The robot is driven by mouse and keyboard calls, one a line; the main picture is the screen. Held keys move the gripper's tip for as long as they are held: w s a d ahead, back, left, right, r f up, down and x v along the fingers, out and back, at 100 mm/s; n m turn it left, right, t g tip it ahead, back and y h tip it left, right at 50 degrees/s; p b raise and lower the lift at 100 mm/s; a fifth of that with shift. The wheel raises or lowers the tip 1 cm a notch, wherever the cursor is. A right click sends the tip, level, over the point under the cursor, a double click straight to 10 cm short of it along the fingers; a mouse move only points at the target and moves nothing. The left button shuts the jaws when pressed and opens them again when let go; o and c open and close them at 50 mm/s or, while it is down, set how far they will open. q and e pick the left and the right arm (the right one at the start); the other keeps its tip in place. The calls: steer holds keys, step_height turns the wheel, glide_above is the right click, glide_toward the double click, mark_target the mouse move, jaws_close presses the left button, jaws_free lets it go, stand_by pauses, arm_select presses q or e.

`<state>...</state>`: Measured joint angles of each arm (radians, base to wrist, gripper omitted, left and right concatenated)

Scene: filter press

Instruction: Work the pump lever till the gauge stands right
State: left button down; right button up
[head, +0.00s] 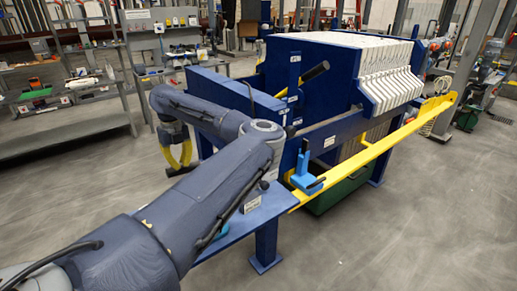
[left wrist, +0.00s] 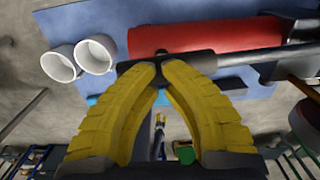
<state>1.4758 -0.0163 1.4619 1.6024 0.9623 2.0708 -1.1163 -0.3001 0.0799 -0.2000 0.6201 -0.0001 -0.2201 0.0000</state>
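My left gripper (head: 178,158), with yellow fingers, points down beside the near left end of the blue press. In the left wrist view its fingers (left wrist: 160,72) close in at the tips on a dark bar, which seems to be the grip of the pump lever (left wrist: 285,57); a grey rod runs on from it to the right. A red cylinder (left wrist: 220,34) lies just behind the bar. My arm hides most of the pump in the head view. I cannot make out a gauge face or needle. My right gripper is not in view.
Two white cup-like round things (left wrist: 78,58) stand left of the red cylinder. The blue press (head: 335,55) holds white plates (head: 395,65). A long yellow bar (head: 390,145) and a light-blue bracket (head: 305,175) are at its near side. Grey floor is clear in front.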

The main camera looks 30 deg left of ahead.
arm_select(q)
step_height(320, 180, up, 10)
steer(key=w, duration=0.1)
steer(key=shift+w+d+r, duration=0.15)
steer(key=shift+w+d, duration=0.1)
steer(key=shift+d, duration=0.1)
stand_by(2.1)
stand_by(2.2)
steer(key=f, duration=0.4)
steer(key=s+f, duration=0.1)
steer(key=f, duration=0.6)
steer(key=shift+s+a+f, duration=0.3)
steer(key=shift+a+f, duration=0.05)
steer(key=shift+f, duration=0.05)
step_height(320, 180, up, 12)
steer(key=w, duration=0.1)
steer(key=shift+w+d, duration=0.35)
steer(key=shift+f, duration=0.1)
